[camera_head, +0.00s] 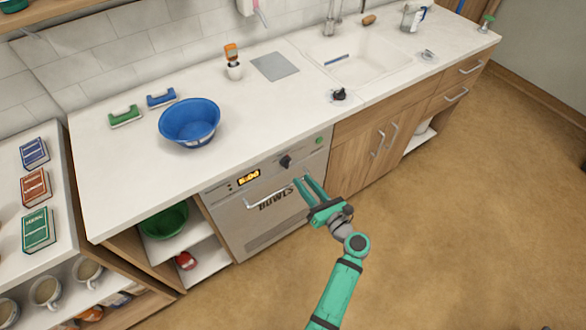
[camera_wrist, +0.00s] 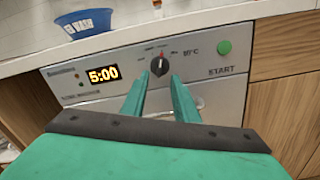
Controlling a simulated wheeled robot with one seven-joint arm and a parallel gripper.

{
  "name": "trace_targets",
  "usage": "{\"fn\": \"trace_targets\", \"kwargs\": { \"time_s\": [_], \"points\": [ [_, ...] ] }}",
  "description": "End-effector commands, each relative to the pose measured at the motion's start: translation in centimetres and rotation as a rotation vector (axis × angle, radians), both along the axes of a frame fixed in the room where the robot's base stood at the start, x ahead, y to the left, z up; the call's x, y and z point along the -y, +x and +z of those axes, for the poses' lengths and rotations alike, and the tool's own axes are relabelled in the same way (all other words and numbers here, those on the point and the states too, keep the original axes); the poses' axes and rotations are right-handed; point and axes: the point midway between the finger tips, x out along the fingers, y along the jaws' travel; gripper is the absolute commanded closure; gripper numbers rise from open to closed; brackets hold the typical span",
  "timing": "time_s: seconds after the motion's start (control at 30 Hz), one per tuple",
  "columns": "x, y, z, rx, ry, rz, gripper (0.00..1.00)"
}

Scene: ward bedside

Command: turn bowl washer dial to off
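My gripper (camera_head: 303,180) is in front of the panel, just below and right of the dial. In the wrist view my gripper (camera_wrist: 157,80) is open and empty, its two green fingers pointing towards the dial, apart from each other.
The display (camera_wrist: 103,75) reads 5:00, and a green START button (camera_wrist: 224,47) is right of the dial. A door handle (camera_head: 268,194) runs below the dial, near my fingers. A blue bowl (camera_head: 190,121) stands on the counter above. The floor (camera_head: 460,220) to the right is clear.

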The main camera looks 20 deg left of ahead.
Motion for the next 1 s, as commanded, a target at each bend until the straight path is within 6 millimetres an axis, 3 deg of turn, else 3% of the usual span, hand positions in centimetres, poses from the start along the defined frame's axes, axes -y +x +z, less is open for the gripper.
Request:
{"fn": "trace_targets", "kwargs": {
  "time_s": [0.3,0.57,0.83,0.87,0.97,1.0],
  "points": [
    [-4.4,3.3,0.0,0.000,-0.001,0.001,0.73],
    [-5.9,4.5,0.0,0.001,-0.002,0.001,0.73],
    [-6.1,4.5,0.0,0.001,-0.002,0.003,0.73],
    [-6.1,4.5,0.0,0.001,-0.002,0.003,0.75],
    [-6.2,4.5,0.0,0.001,-0.002,0.004,0.99],
    [-6.2,4.5,0.0,0.001,-0.002,0.004,1.00]
  ]
}}
